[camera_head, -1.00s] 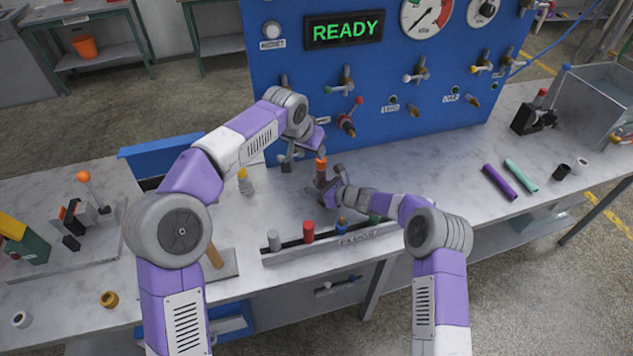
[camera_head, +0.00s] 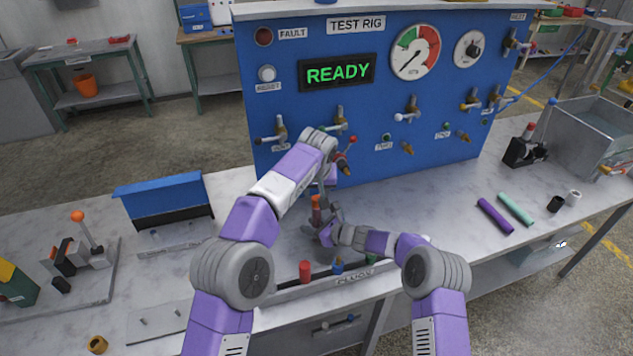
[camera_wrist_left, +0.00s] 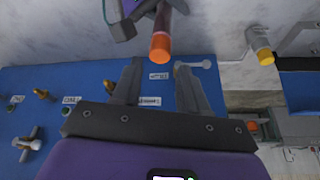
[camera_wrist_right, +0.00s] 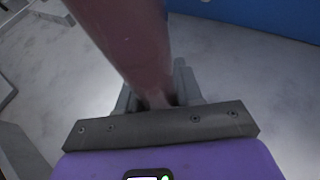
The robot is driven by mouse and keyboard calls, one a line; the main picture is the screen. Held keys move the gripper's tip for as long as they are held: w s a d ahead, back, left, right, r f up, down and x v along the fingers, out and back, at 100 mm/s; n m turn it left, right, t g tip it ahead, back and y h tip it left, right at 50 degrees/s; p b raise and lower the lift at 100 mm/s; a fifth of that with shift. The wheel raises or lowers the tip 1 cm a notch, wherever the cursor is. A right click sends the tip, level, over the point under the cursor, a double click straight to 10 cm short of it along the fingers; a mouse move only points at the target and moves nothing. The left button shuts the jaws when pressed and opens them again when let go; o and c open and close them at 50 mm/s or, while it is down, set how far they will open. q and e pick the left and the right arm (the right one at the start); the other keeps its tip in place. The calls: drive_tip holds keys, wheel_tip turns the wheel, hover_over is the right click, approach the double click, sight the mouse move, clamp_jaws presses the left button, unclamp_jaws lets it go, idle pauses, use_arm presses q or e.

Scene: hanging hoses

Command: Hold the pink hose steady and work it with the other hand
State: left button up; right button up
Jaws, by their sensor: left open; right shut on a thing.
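The pink hose (camera_head: 316,214) looks like a short dull reddish-pink tube with an orange end, held roughly upright above the bench. My right gripper (camera_head: 325,236) is shut on its lower part; the hose fills the right wrist view (camera_wrist_right: 125,40) between the fingers. My left gripper (camera_head: 326,188) is open and empty, close to the hose's orange end. In the left wrist view the orange end of the hose (camera_wrist_left: 161,46) lies just beyond the open fingertips (camera_wrist_left: 157,70), apart from them. The left fingers are partly hidden in the head view.
The blue test rig (camera_head: 380,140) with protruding valves stands close behind my grippers. A plug rack (camera_head: 290,290) is in front. A purple tube (camera_head: 495,216) and a mint tube (camera_head: 516,209) lie at the right.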

sight(317, 205)
use_arm(q)
drive_tip(key=x, duration=0.6)
drive_tip(key=shift+w, duration=0.1)
drive_tip(key=c, duration=0.7)
drive_tip(key=o, duration=0.7)
drive_tip(key=shift+r, duration=0.1)
